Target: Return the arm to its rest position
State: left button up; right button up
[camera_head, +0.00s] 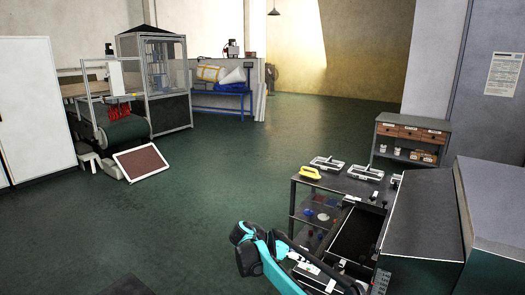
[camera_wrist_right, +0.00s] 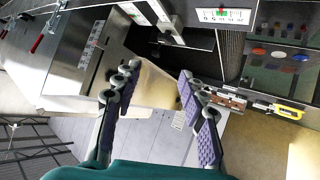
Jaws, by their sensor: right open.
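My right gripper (camera_wrist_right: 157,80) is open in the right wrist view, its two purple-padded fingers spread wide with nothing between them. A teal and dark arm of mine (camera_head: 268,262) shows at the bottom of the head view, bent beside the dark bench. Its far end is by the grey machine, and the gripper cannot be made out there. My left gripper is in neither view.
The grey machine (camera_head: 425,215) with a dark opening stands close by the arm. The dark bench (camera_head: 318,181) carries a yellow-handled tool (camera_head: 310,172) and metal frames. A drawer shelf (camera_head: 411,134) stands behind. The green floor at left is open, with a tilted panel (camera_head: 141,162) farther off.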

jog(key=s+d+r+n+t+y, duration=0.1)
jog(key=s+d+r+n+y, duration=0.25)
jog(key=s, duration=0.45)
jog(key=s+d+r+n+y, duration=0.2)
jog(key=s+d+r+n, duration=0.15)
jog(key=s, duration=0.45)
jog(key=s+a+f+n+t+y, duration=0.1)
jog(key=s+f+n+y, duration=0.2)
jog(key=s, duration=0.7)
jog(key=s+a+f+n+t+y, duration=0.2)
jog(key=s+f+n+y, duration=0.1)
jog(key=s, duration=0.7)
jog(key=shift+s+a+f, duration=0.2)
jog(key=shift+f, duration=0.3)
